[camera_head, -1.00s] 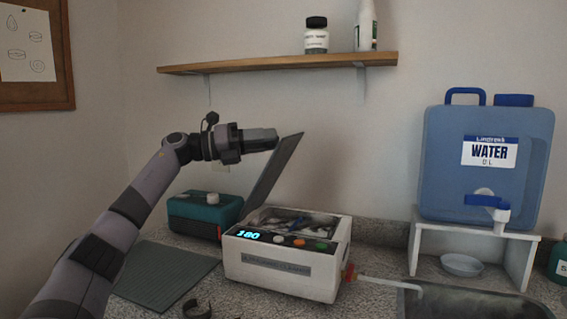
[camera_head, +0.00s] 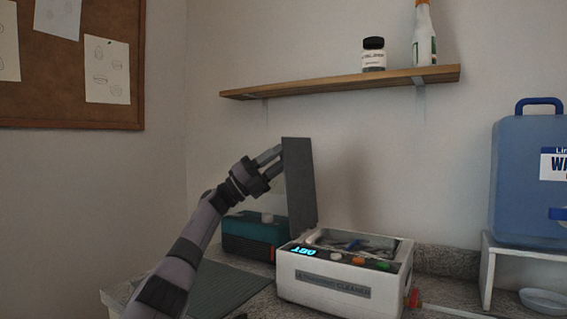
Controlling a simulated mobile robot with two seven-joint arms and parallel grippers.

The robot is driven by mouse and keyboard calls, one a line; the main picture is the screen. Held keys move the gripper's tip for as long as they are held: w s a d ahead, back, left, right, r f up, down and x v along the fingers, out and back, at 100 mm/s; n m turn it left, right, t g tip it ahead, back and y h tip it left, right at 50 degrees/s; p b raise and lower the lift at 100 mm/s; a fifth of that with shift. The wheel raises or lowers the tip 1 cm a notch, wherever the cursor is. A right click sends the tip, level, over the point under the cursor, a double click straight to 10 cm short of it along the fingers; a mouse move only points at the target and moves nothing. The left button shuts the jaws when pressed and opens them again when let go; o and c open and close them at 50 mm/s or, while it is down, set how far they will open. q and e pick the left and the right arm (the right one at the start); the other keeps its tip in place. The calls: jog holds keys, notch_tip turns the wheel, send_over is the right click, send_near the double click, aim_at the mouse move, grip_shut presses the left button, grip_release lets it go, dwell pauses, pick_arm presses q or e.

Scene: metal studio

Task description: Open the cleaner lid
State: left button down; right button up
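The ultrasonic cleaner (camera_head: 345,280) is a white box on the counter with a lit blue display and several coloured buttons. Its dark grey lid (camera_head: 299,185) stands raised, nearly upright, at the left side of the box. The tub is uncovered and dark and blue items show inside it. My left gripper (camera_head: 277,156) is at the lid's upper left, its fingers pointing right toward the lid. The fingertips are close to the lid or touching it; I cannot tell which. A gap shows between the fingers, with nothing seen between them. My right gripper is not in view.
A teal box (camera_head: 247,232) stands behind and left of the cleaner. A grey ribbed mat (camera_head: 225,290) lies at the left. A blue water container (camera_head: 520,180) sits on a white stand (camera_head: 487,275) at the right. A wooden shelf (camera_head: 340,84) with bottles hangs above.

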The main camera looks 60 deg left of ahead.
pick_arm(q)
jog(key=shift+a, duration=0.1)
dwell(0.3)
jog(key=c, duration=0.8)
grip_release()
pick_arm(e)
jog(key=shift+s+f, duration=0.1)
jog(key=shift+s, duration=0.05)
pick_arm(q)
jog(key=shift+f, duration=0.1)
jog(key=b+v, duration=0.4)
jog(key=v, duration=0.3)
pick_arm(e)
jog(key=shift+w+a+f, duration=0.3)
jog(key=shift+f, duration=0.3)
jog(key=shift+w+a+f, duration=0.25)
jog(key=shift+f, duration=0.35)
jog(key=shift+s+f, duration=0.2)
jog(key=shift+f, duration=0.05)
